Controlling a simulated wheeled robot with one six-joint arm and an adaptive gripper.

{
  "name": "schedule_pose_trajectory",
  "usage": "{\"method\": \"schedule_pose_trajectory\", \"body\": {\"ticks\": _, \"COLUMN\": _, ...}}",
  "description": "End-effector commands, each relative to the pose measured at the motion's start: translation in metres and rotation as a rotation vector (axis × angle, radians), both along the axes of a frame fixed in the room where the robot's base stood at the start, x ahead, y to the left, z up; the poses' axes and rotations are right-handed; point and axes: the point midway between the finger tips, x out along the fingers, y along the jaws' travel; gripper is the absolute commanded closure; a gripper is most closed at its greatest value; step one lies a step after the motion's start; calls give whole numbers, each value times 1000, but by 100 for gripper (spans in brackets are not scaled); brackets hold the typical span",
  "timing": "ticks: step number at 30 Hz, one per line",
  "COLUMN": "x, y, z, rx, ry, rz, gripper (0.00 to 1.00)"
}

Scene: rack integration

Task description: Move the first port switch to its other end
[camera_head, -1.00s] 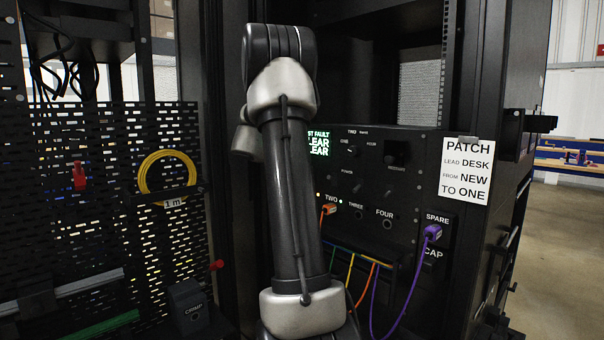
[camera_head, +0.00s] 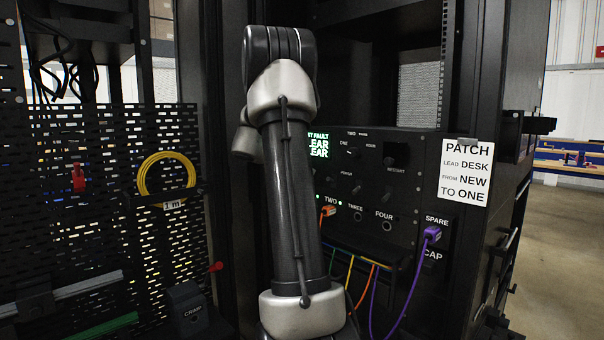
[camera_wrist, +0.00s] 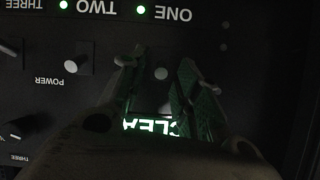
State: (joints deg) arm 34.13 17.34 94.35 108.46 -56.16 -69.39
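In the wrist view, which shows the panel upside down, a small round grey switch tip (camera_wrist: 161,73) sits below the ONE label (camera_wrist: 173,13). I take it for the first port switch; it is seen nearly end-on, so its tilt is unclear. My gripper (camera_wrist: 160,70) has its two fingers apart, one on each side of this tip, with dark gaps showing. Contact cannot be made out. Green lights glow by ONE (camera_wrist: 140,10) and TWO (camera_wrist: 64,6). In the head view my arm hides the gripper and this switch.
A lit screen (camera_head: 319,146) reads CLEAR. An orange plug (camera_head: 328,211) sits by TWO and a purple plug (camera_head: 432,234) by SPARE. A yellow cable coil (camera_head: 166,177) hangs on the perforated panel at left.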

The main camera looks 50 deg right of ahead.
Motion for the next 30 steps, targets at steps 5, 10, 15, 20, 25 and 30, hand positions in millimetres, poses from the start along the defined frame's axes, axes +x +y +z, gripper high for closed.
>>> {"method": "schedule_pose_trajectory", "body": {"ticks": 5, "x": 2, "y": 9, "z": 4, "rx": 0, "ry": -2, "rz": 4, "gripper": 68}}
{"method": "schedule_pose_trajectory", "body": {"ticks": 10, "x": 5, "y": 37, "z": 20, "rx": -1, "ry": -3, "rz": 4, "gripper": 68}}
{"method": "schedule_pose_trajectory", "body": {"ticks": 15, "x": 9, "y": 72, "z": 37, "rx": -1, "ry": -2, "rz": 4, "gripper": 68}}
{"method": "schedule_pose_trajectory", "body": {"ticks": 20, "x": 11, "y": 95, "z": 48, "rx": 0, "ry": -1, "rz": 3, "gripper": 68}}
{"method": "schedule_pose_trajectory", "body": {"ticks": 25, "x": 11, "y": 106, "z": 54, "rx": 0, "ry": 0, "rz": 1, "gripper": 68}}
{"method": "schedule_pose_trajectory", "body": {"ticks": 30, "x": 11, "y": 107, "z": 54, "rx": 0, "ry": 0, "rz": 0, "gripper": 68}}
